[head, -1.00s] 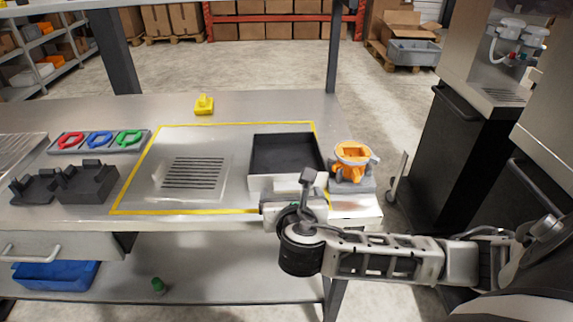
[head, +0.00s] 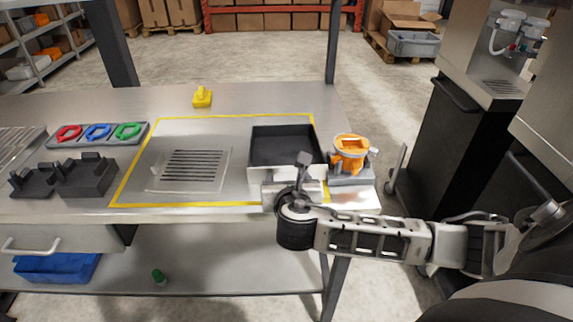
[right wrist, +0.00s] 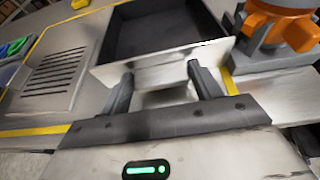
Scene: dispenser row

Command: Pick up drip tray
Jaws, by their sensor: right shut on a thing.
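The drip tray (head: 285,148) is a dark, shallow, open box with a pale metal front. It lies flat on the metal table, inside the right part of a yellow outline. My right gripper (head: 293,180) is at its near side. In the right wrist view my right gripper (right wrist: 164,85) has its two fingers on either side of a pale grip block on the front of the drip tray (right wrist: 150,35), and is shut on it. The tray appears to rest on the table. My left gripper is not in view.
A slotted metal plate (head: 190,168) lies left of the tray. An orange part on a grey stand (head: 350,170) is close on the right. A yellow object (head: 202,97) stands behind. Colored rings in a holder (head: 98,134) and dark fixtures (head: 85,178) are at left.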

